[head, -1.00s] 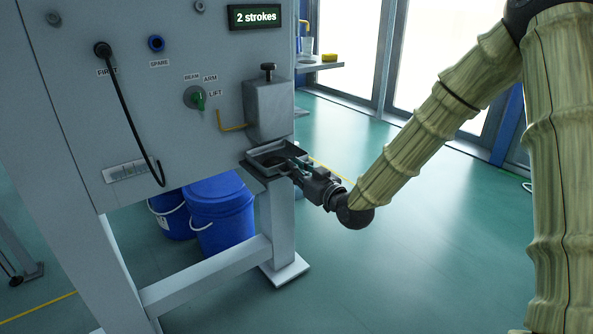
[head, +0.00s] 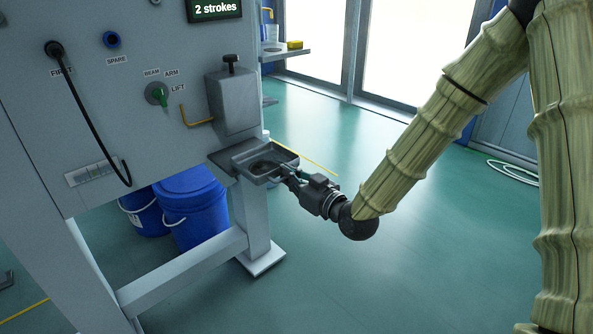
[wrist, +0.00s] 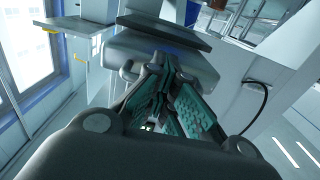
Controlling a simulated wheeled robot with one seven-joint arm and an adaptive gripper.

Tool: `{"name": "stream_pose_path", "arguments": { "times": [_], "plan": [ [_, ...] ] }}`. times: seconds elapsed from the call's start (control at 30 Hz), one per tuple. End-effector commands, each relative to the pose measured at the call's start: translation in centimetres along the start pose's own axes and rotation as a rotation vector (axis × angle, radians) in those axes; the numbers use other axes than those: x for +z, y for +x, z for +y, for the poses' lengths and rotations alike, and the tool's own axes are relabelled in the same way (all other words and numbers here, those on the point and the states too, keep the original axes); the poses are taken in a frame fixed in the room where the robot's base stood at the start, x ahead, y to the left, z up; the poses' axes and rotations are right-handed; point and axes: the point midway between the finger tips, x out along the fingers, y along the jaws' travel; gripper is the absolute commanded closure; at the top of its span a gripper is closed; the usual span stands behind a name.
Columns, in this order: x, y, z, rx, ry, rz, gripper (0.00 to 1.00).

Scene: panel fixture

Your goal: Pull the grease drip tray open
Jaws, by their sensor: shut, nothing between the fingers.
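The grease drip tray (head: 287,157) is a shallow grey open pan with a dark patch inside. It sticks out from the shelf under the grey pump box (head: 234,103) on the panel. My gripper (head: 285,171) is at the tray's outer front edge, reaching in from the right. Its fingers look close together, with nothing seen between them. In the wrist view the teal-padded fingers (wrist: 161,75) point at a rounded grey body. I cannot tell whether they touch the tray, and any handle is hidden behind them.
Blue buckets (head: 193,207) stand below. A bench leg (head: 252,225) is under the tray.

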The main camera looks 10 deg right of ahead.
Motion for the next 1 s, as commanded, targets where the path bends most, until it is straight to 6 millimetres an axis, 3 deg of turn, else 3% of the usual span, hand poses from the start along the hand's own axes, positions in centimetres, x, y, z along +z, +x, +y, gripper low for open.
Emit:
{"name": "stream_pose_path", "arguments": {
  "times": [0.2,0.4,0.6,0.83,1.0],
  "plan": [
    [0.10,0.00,-0.32,-0.006,0.001,-0.003,0.98],
    [0.12,-0.06,-0.25,-0.005,0.001,-0.003,0.63],
    [0.12,-0.14,-0.12,-0.003,0.001,-0.003,0.35],
    [0.12,-0.18,0.02,0.000,0.001,-0.003,0.10],
    [0.10,-0.17,0.02,0.000,0.001,-0.002,0.09]
  ]
}}
